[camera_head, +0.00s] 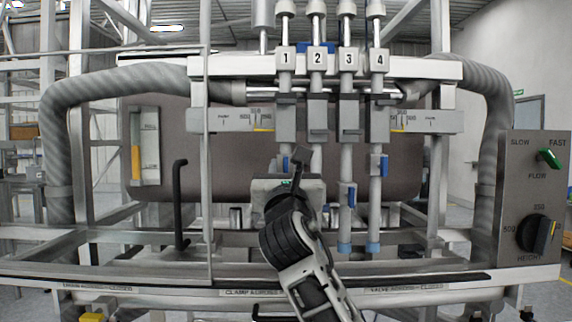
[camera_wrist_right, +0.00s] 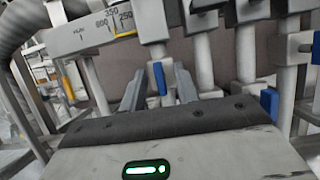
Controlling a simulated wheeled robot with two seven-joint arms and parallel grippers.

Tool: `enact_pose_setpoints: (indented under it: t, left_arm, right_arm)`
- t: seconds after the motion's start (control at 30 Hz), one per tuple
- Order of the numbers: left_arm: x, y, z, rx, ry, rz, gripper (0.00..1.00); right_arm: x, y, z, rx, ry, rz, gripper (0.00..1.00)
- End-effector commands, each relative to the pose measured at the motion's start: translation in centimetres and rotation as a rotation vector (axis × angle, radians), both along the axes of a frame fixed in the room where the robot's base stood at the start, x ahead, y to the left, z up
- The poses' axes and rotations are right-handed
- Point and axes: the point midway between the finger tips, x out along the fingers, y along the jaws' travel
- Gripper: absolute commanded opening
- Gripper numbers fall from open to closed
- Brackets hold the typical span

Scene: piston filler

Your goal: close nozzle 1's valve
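Nozzle 1 (camera_head: 285,85) is the leftmost of the numbered nozzles in the head view. Its valve has a small blue handle (camera_head: 284,163) that points up and down along the tube. In the right wrist view this blue handle (camera_wrist_right: 159,78) shows between and beyond my fingers. My right gripper (camera_head: 297,170) is in front of the lower part of nozzle 1, with its fingers close to the handle. The fingers (camera_wrist_right: 158,92) are apart, one on each side of the handle; contact cannot be seen. The gripper body hides nozzle 1's lower end. My left gripper is out of view.
Nozzle 3's blue handle (camera_head: 351,196) and nozzle 4's blue handle (camera_head: 384,164) are to the right. A thin upright post (camera_head: 208,180) and a black upright bar (camera_head: 180,205) stand left of my gripper. A control box (camera_head: 535,205) with two knobs is at the far right.

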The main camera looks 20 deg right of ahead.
Motion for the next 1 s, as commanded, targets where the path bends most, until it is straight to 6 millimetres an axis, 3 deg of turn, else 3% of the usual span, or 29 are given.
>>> enact_pose_setpoints:
  t: [0.3, 0.43, 1.0]
  left_arm:
    - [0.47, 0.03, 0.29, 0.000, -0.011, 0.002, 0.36]
    - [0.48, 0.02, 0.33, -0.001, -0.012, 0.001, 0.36]
    - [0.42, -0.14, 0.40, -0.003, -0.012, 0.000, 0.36]
  right_arm:
    - [0.27, -0.07, 0.09, 0.000, 0.000, 0.000, 0.31]
    - [0.26, -0.07, 0.08, 0.000, 0.000, 0.000, 0.00]
    - [0.29, 0.03, 0.00, 0.115, -0.030, 0.001, 0.00]
